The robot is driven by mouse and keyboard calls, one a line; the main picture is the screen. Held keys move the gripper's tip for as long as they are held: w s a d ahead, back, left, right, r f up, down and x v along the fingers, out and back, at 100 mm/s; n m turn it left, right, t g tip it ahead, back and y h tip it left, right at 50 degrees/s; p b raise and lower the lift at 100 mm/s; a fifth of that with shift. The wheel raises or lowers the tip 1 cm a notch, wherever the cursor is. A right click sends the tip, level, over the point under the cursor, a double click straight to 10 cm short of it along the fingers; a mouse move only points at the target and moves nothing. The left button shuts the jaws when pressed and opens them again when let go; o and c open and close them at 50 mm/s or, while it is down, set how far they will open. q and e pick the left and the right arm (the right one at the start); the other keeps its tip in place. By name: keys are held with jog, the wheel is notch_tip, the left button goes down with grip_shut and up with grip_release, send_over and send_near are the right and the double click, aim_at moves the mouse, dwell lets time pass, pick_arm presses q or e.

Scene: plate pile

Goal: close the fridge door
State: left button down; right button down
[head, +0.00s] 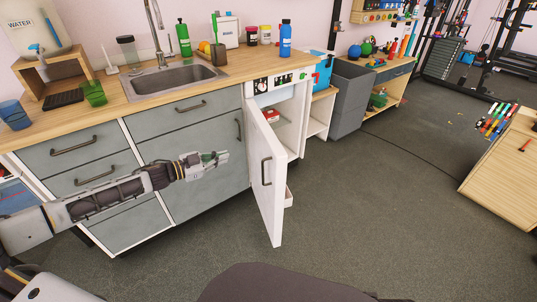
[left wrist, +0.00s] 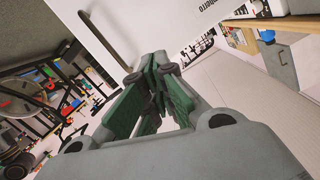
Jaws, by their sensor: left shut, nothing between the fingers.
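The white fridge door (head: 267,185) stands wide open in the head view, swung out toward me from the fridge (head: 290,105) under the counter. It has a dark vertical handle (head: 266,171) on its left face. A red item lies on a shelf inside. My left gripper (head: 222,157) is shut and empty, to the left of the door and apart from it. In the left wrist view the gripper fingers (left wrist: 152,98) point toward the white door panel (left wrist: 150,25), with the dark handle (left wrist: 103,40) to their left. My right gripper is not in view.
Grey drawers and cabinets (head: 180,130) with handles lie behind my left arm. The counter holds a sink (head: 175,80), a green bottle (head: 184,38) and a blue bottle (head: 285,40). Open floor (head: 370,200) lies right of the door. A dark rounded shape is low in front.

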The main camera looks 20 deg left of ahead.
pick_arm(q)
jog(key=s+d+r+g+h, duration=0.2)
jog(key=s+d+r+h, duration=0.1)
jog(key=s+d+h, duration=0.1)
jog(key=shift+s+d+n+g, duration=0.2)
jog(key=shift+s+n+g, duration=0.1)
jog(key=shift+n, duration=0.1)
jog(key=shift+w+d, duration=0.1)
jog(key=shift+w, duration=0.05)
